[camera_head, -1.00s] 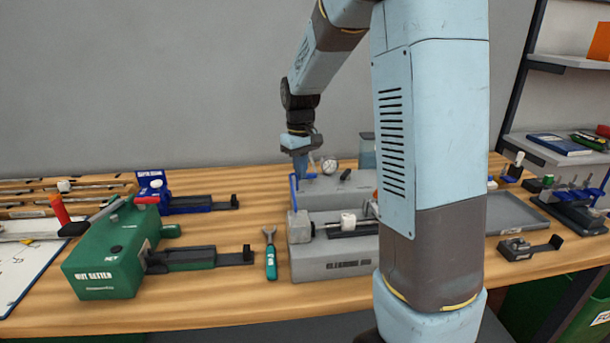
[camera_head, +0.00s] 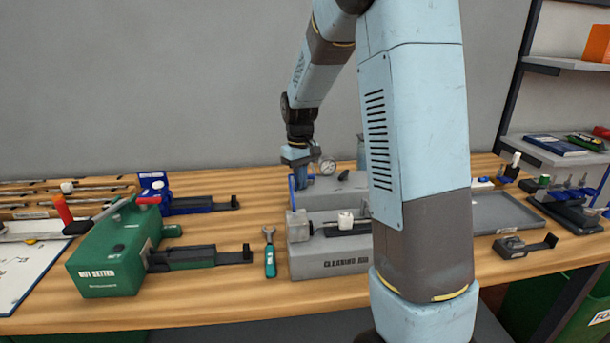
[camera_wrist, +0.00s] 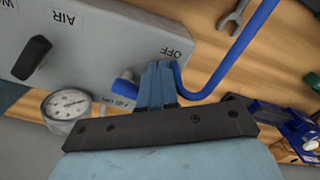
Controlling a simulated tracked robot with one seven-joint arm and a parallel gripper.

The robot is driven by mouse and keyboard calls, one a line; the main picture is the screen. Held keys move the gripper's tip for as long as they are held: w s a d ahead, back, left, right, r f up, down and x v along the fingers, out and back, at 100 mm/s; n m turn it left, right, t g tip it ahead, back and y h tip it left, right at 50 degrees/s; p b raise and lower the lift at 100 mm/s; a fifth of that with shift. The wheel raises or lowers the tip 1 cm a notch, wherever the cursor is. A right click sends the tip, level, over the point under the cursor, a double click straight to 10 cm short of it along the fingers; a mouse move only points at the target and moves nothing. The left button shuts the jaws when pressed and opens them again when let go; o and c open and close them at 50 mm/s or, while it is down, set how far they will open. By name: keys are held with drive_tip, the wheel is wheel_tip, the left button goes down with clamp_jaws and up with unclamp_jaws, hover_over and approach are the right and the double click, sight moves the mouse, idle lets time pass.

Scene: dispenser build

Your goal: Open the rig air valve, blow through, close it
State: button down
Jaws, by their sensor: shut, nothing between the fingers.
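The grey cleaning rig (camera_head: 345,266) stands on the bench; its grey block also fills the upper left of the wrist view (camera_wrist: 110,35). There it carries the letters AIR, OFF and AIR ON. A black knob (camera_wrist: 33,58) sits near AIR, and a round pressure gauge (camera_wrist: 68,105) sits below; its reading is too small to tell. My gripper (camera_wrist: 157,80) is shut and empty at the block's edge, between OFF and AIR ON. A short blue part (camera_wrist: 125,86) lies just left of the fingers, a bent blue tube (camera_wrist: 235,55) just right. Contact cannot be told.
The green nut setter (camera_head: 108,265) and a green-handled wrench (camera_head: 270,252) lie left of the rig. A blue fixture (camera_head: 165,190) is behind them. A grey tray (camera_head: 500,215) lies right. My arm hides part of the rig.

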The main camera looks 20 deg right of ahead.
drive_tip(key=shift+w+d+f, duration=0.1)
drive_tip(key=shift+w+f, duration=0.15)
drive_tip(key=shift+w, duration=0.35)
drive_tip(key=shift+r, duration=0.15)
drive_tip(key=shift+w+d, duration=0.1)
drive_tip(key=shift+w+d+r, duration=0.1)
drive_tip(key=shift+w+d, duration=0.2)
drive_tip(key=shift+d, duration=0.2)
drive_tip(key=shift+w+d, duration=0.15)
drive_tip(key=shift+d, duration=0.3)
